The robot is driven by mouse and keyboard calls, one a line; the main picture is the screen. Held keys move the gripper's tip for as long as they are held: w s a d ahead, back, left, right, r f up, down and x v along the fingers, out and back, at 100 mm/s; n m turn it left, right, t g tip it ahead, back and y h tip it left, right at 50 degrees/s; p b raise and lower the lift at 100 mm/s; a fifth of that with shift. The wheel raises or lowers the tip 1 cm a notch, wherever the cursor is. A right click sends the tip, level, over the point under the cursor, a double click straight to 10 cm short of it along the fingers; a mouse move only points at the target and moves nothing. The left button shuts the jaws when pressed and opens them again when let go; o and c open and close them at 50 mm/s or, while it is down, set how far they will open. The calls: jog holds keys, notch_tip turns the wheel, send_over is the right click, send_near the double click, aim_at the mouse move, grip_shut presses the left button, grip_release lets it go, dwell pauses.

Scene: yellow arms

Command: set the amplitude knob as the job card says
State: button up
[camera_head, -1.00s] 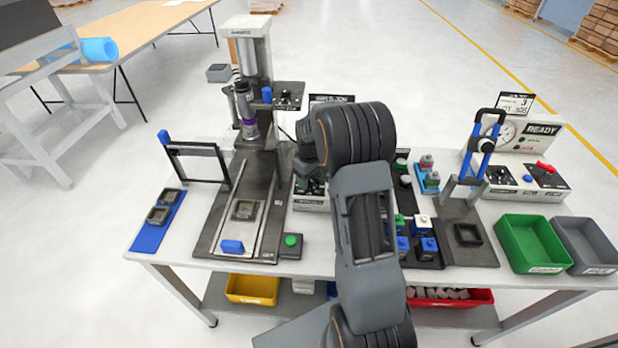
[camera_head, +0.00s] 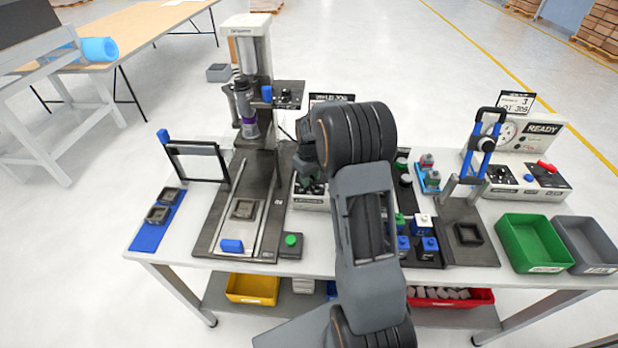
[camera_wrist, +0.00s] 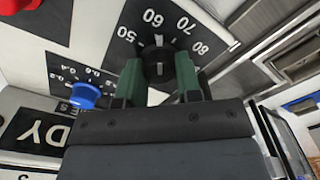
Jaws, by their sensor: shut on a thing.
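In the wrist view, the black amplitude knob (camera_wrist: 153,66) sits on a dark dial plate (camera_wrist: 125,44) marked 50, 60, 70 and 80. Its white mark points up near the 60; I cannot tell the exact setting. My gripper (camera_wrist: 158,75) has green fingers on both sides of the knob and is shut on it. In the head view, my arm hides the knob and fingertips, at the white control box (camera_head: 308,200). A dark card (camera_head: 331,98) behind my arm is largely covered. Another card (camera_head: 515,103) stands at the right, showing a 3; its smaller text is unclear.
A blue knob (camera_wrist: 85,95) with a small scale lies close beside the dial. The press column (camera_head: 252,60) stands left of my arm. A blue-handled clamp (camera_head: 485,145) and a green bin (camera_head: 532,243) are at the right. A green button (camera_head: 291,241) sits at the front.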

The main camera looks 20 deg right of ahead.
jog(key=m+b, duration=0.1)
jog(key=m, duration=0.5)
jog(key=shift+b, duration=0.3)
jog(key=shift+m, duration=0.4)
jog(key=o, duration=0.9)
jog(key=shift+o, duration=0.2)
jog(key=shift+r, duration=0.1)
notch_tip(320, 180, up, 14)
jog(key=b, duration=0.1)
jog(key=shift+f, duration=0.2)
